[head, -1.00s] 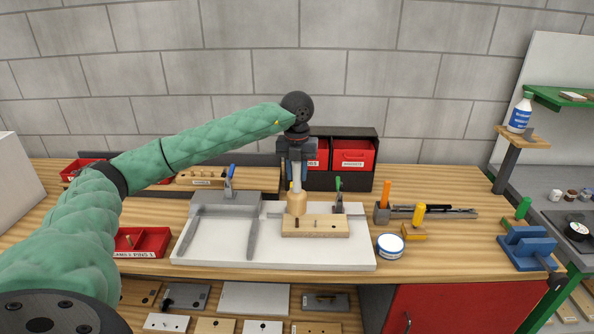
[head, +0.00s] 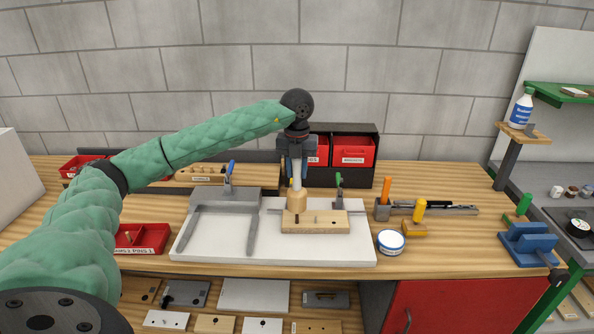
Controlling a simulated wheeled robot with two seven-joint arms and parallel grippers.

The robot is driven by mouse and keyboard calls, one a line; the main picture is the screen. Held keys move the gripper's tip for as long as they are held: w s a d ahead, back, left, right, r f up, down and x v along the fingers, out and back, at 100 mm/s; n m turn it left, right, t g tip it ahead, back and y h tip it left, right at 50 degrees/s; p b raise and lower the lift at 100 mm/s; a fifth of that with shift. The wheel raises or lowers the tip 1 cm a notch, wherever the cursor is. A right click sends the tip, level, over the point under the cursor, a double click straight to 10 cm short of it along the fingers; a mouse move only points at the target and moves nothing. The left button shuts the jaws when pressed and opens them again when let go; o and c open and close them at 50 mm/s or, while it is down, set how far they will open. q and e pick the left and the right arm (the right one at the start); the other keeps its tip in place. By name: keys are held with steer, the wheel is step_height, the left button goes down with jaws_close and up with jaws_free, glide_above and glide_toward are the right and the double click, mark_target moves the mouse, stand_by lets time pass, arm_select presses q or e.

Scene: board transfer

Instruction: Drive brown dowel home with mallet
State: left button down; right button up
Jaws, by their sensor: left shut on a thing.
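My left gripper (head: 296,170) is shut on the pale handle of a mallet (head: 297,203). The mallet hangs upright, with its tan wooden head lowest, over the left part of a wooden board (head: 333,225). I cannot tell whether the head touches the board. A small dark brown peg, which looks like the brown dowel (head: 297,219), shows on the board just below the mallet head in the picture. A greyish peg or hole (head: 316,220) is to its right. My right gripper is not in view.
The board rests on a white tray (head: 357,255) beside a grey fixture (head: 225,200). A green-handled clamp (head: 338,187) stands behind the board. A round white tin (head: 390,242) and a yellow-handled tool (head: 418,211) are to the right. A red pin bin (head: 146,238) is at left.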

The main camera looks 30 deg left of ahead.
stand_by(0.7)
arm_select(q)
steer(key=shift+f+b, duration=0.1)
steer(key=shift+b, duration=0.2)
step_height(320, 180, down, 2)
steer(key=shift+f+b, duration=0.2)
steer(key=shift+b, duration=0.85)
steer(key=shift+r, duration=0.1)
steer(key=shift+r+p, duration=0.5)
steer(key=shift+r, duration=0.65)
steer(key=shift+f, duration=0.15)
